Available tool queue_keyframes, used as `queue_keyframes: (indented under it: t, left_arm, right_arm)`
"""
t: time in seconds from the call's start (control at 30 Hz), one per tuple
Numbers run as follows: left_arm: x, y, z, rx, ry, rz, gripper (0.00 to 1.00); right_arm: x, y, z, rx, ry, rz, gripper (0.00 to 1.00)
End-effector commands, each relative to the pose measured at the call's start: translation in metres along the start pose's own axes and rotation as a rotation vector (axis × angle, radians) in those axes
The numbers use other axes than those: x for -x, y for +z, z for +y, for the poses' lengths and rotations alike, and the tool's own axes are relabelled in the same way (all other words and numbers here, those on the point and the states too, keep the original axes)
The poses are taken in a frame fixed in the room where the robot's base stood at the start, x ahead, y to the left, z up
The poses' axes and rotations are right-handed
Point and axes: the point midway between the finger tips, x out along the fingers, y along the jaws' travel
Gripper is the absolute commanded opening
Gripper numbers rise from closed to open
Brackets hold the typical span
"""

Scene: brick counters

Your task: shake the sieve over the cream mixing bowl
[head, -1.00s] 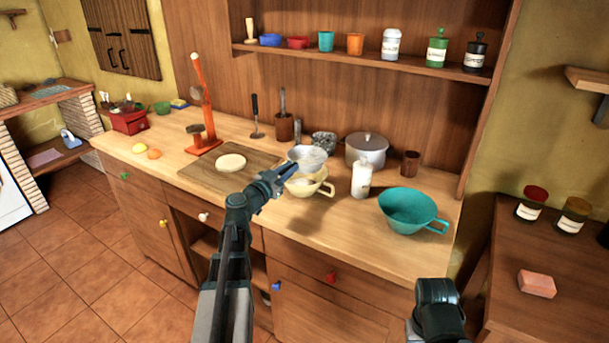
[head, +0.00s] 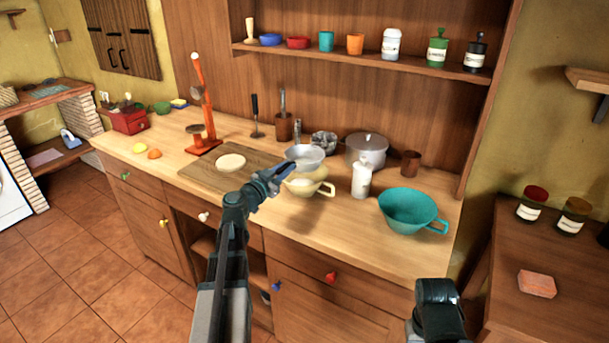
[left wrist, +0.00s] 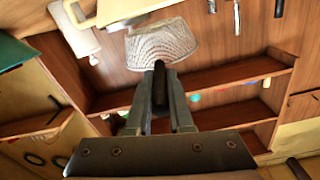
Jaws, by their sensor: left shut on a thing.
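My left gripper (head: 280,177) is shut on the sieve (head: 306,155), a grey mesh bowl. It holds the sieve just above the cream mixing bowl (head: 322,187), which stands on the counter with its handle to the right. The sieve and gripper hide part of the bowl's rim and inside. In the left wrist view, the mesh of the sieve (left wrist: 160,42) is beyond the closed fingers (left wrist: 160,95), with the cream bowl (left wrist: 125,8) behind it at the top. I cannot tell what is in the sieve. My right gripper is out of view; only a dark arm part shows at lower right.
On the wooden counter (head: 345,232), a white shaker (head: 361,182) and a teal bowl (head: 407,209) stand to the right. A cutting board (head: 205,178) with dough (head: 231,162) lies to the left.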

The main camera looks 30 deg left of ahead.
Motion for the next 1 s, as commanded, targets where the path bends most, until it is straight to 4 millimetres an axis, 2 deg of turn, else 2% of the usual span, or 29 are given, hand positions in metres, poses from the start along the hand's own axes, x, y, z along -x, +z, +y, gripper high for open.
queue_keyframes:
  t: [0.1, 0.2, 0.37, 0.57, 0.87, 1.0]
  left_arm:
    - [-0.001, 0.004, -0.018, 0.0, -0.002, 0.0, 0.0]
    - [0.0, 0.004, -0.022, 0.0, -0.001, 0.0, 0.0]
    - [0.001, 0.003, -0.014, 0.0, 0.002, 0.001, 0.0]
    - [0.001, -0.002, 0.009, 0.0, 0.002, 0.001, 0.0]
    - [0.0, -0.003, 0.009, 0.0, 0.0, 0.0, 0.0]
    - [0.0, -0.009, 0.007, 0.0, 0.0, 0.0, 0.0]
  right_arm:
    - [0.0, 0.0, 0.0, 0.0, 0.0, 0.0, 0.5]
    - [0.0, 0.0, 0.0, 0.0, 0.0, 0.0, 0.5]
    - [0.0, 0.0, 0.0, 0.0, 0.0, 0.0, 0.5]
    - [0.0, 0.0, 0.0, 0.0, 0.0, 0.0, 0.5]
    - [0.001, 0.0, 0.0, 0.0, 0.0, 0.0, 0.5]
    - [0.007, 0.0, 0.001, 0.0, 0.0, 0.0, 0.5]
